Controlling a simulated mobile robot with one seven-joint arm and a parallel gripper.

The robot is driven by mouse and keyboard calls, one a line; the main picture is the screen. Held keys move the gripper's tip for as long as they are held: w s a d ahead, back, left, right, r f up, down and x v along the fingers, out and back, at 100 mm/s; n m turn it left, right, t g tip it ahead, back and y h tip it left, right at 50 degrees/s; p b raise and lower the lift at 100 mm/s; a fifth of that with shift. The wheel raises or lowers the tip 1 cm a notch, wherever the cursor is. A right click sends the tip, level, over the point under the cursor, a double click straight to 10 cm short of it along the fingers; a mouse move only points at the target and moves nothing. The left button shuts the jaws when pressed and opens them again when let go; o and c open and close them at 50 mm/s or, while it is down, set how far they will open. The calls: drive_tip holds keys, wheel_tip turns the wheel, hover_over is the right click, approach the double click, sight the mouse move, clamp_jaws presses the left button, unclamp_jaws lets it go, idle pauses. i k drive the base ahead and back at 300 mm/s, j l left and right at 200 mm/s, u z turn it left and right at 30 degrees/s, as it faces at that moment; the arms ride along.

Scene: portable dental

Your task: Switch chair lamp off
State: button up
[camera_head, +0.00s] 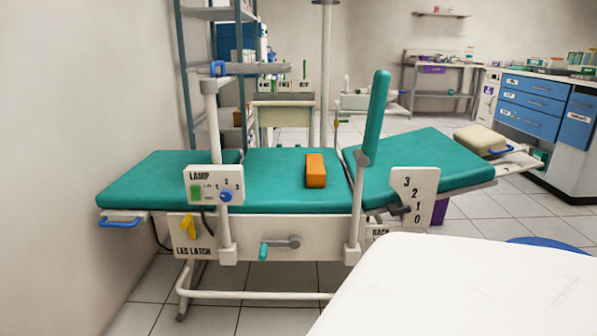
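A white panel marked LAMP (200,176) is fixed to a post on the near side of the green dental chair (275,190), left of centre. It bears a green square (196,190), the numbers 1, 2 and 3, and a round blue knob (225,196). The knob's setting is too small to tell. Above the panel, a white post (212,130) rises to a grey horizontal arm (255,68) with a blue handle (217,69). I cannot see a lit lamp. My gripper is not in view.
An orange block (316,171) lies on the seat. An upright green paddle (376,115), a yellow leg-latch lever (188,227), a teal-handled crank (280,245) and a 0–3 back panel (415,192) line the near side. Floor shows at lower left.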

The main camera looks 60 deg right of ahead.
sight(195, 189)
drive_tip(key=z, duration=1.25)
